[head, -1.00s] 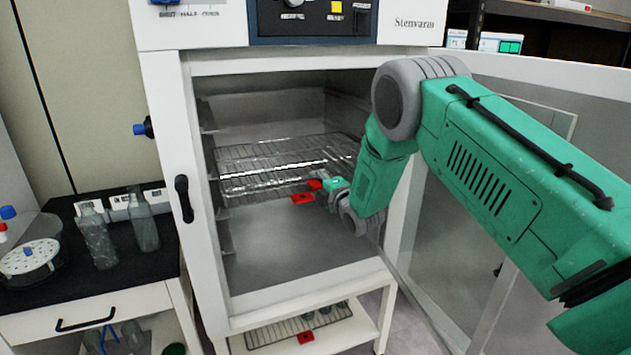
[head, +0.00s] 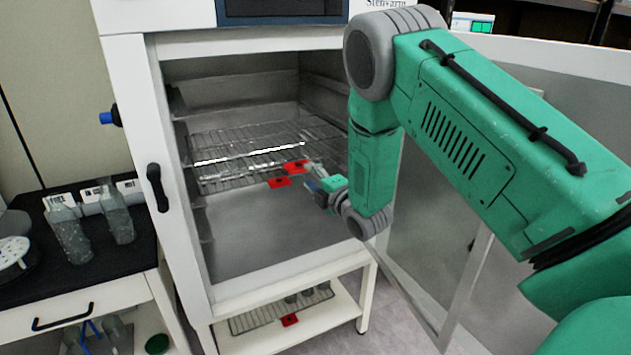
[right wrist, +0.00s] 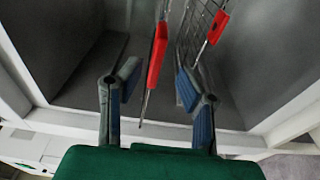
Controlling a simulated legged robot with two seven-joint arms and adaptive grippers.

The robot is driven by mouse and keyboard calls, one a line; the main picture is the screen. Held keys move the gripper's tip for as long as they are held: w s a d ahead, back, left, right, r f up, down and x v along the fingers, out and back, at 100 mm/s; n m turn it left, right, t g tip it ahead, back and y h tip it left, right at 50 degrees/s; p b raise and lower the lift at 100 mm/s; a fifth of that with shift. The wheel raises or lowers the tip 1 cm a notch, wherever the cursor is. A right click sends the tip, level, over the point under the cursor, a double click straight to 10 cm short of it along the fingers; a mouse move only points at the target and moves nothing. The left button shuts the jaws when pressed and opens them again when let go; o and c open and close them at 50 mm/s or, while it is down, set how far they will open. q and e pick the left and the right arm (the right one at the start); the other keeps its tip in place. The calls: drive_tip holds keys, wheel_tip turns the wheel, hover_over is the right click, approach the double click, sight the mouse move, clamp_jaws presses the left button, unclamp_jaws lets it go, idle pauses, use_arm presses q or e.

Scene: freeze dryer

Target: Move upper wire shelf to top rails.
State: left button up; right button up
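Two wire shelves sit close together, one above the other, inside the open dryer chamber (head: 260,240). The upper wire shelf (head: 255,135) has a red front tab (head: 296,167). The lower wire shelf (head: 225,184) has its own red tab (head: 279,182). My right gripper (head: 316,184) is at the chamber opening, just in front and right of the tabs. In the right wrist view its fingers (right wrist: 157,88) are spread, with one red tab (right wrist: 158,52) lying ahead between them and another (right wrist: 219,28) to the right. No contact shows. My left gripper is out of view.
The dryer door (head: 440,215) stands open on the right, behind my right arm. Another wire rack with a red tab (head: 289,320) lies on the stand below. Bottles (head: 70,235) stand on the black bench at left. The chamber floor is clear.

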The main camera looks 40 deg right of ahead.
drive_tip(key=shift+s+a, duration=0.1)
drive_tip(key=shift+s, duration=1.15)
drive_tip(key=shift+f, duration=0.1)
drive_tip(key=s+a+f+m+g+b, duration=0.1)
drive_tip(key=s+a+f+m+g, duration=0.5)
drive_tip(key=f, duration=0.5)
drive_tip(key=s+a+f+m+g+b, duration=0.2)
drive_tip(key=s+a+f+m+g, duration=0.15)
drive_tip(key=s+f, duration=0.65)
drive_tip(key=s+a+f+m+g, duration=0.2)
drive_tip(key=s+f, duration=0.1)
drive_tip(key=s, duration=0.4)
drive_tip(key=s+a+f+m+g+y+b, duration=0.1)
drive_tip(key=s+a+f+m+g, duration=0.1)
drive_tip(key=s, duration=0.6)
drive_tip(key=s+a+f+m+g, duration=0.3)
drive_tip(key=s+a+f+g, duration=0.1)
drive_tip(key=s, duration=0.4)
drive_tip(key=shift+s+f+y+b, duration=0.3)
drive_tip(key=shift+f+b, duration=0.1)
drive_tip(key=shift+f, duration=0.1)
drive_tip(key=shift+w+d, duration=0.1)
drive_tip(key=shift+w, duration=0.1)
